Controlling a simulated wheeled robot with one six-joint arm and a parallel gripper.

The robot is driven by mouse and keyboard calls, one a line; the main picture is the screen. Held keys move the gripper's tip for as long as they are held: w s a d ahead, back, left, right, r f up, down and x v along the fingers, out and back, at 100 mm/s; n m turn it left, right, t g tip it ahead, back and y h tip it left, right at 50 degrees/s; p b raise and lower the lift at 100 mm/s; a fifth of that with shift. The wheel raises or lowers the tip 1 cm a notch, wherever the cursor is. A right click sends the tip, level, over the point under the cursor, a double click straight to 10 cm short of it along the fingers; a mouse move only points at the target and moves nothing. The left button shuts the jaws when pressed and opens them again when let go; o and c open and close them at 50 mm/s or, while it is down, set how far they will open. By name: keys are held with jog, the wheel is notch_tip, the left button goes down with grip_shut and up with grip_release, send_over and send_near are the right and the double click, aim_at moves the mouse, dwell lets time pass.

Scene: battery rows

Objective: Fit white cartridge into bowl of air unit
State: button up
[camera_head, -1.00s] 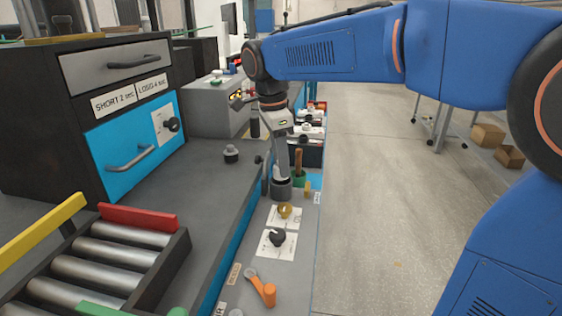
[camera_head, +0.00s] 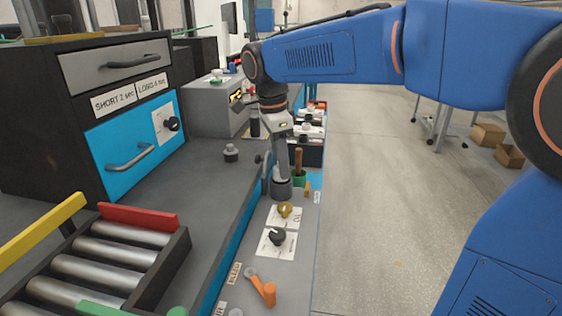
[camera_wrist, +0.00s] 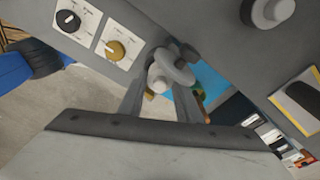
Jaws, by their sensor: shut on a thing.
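My gripper (camera_head: 282,178) points down at the dark grey round bowl (camera_head: 281,190) on the narrow panel along the bench's right edge. In the wrist view my gripper's fingers (camera_wrist: 160,88) are closed around a pale piece, which looks like the white cartridge (camera_wrist: 159,85). A grey rounded part (camera_wrist: 172,66) shows just beyond it between the fingertips. The cartridge's lower end is hidden, so I cannot tell how deep it sits in the bowl.
A yellow knob (camera_head: 285,210), a black knob (camera_head: 277,237) and an orange lever (camera_head: 267,291) lie nearer on the panel. A brown-handled tool in a green holder (camera_head: 299,178) stands close right of my gripper. A grey knobbed part (camera_head: 231,153) stands on the bench.

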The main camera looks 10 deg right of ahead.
jog(key=shift+f, duration=0.75)
jog(key=o, duration=1.2)
jog(key=shift+r, duration=0.1)
notch_tip(320, 180, up, 17)
jog(key=a, duration=0.2)
